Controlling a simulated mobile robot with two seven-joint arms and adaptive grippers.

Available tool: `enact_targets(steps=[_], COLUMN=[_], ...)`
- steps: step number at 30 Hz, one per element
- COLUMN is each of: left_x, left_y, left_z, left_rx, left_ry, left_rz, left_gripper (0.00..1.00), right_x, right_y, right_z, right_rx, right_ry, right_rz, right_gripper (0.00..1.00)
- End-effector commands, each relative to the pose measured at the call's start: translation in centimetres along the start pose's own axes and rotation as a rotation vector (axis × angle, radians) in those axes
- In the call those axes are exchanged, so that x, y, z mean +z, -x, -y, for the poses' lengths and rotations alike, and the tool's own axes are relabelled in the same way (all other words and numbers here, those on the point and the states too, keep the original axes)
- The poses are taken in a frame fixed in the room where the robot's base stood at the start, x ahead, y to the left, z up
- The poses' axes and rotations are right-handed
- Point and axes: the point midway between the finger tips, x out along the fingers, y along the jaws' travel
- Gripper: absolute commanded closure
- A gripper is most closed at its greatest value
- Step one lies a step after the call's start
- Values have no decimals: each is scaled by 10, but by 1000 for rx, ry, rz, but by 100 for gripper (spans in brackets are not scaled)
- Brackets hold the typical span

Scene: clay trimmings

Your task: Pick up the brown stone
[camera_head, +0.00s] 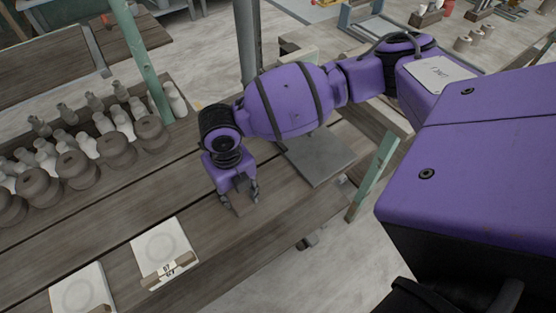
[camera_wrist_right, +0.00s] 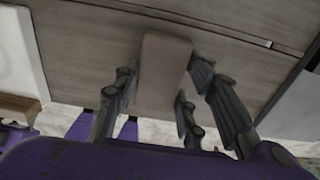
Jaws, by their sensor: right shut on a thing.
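The brown stone (camera_wrist_right: 162,70) is a plain oblong brown block between the fingers in the right wrist view. It shows small and partly hidden in the head view (camera_head: 242,206). My right gripper (camera_head: 241,200) points down over the wooden table and is shut on the stone, with fingers on both sides of it, as the right wrist view (camera_wrist_right: 158,108) shows. I cannot tell whether the stone touches the table. My left gripper is not in view.
White square tiles (camera_head: 160,246) with small wooden blocks lie at the table's front left. Rows of grey and white bottles and brown pots (camera_head: 115,150) stand at the left. A flat grey board (camera_head: 320,158) lies right of the gripper. A green post (camera_head: 373,178) stands by the table's right end.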

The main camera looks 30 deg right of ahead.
Motion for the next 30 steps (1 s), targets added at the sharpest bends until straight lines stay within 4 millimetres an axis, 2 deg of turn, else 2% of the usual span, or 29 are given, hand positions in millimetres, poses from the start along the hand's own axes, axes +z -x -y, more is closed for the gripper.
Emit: enact_targets(steps=[5,11,19,24,30], left_x=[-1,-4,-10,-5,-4], left_y=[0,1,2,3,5], left_z=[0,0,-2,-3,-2], left_rx=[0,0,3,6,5], left_ry=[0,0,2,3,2], left_rz=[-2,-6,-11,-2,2], left_gripper=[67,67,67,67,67], right_x=[2,2,-40,-76,-101], right_y=[9,38,98,113,127], right_z=[-1,-2,-33,-58,-77], right_rx=[1,2,4,4,3], right_ry=[1,2,9,10,5], right_rz=[6,8,11,5,5], right_gripper=[96,96,96,96,96])
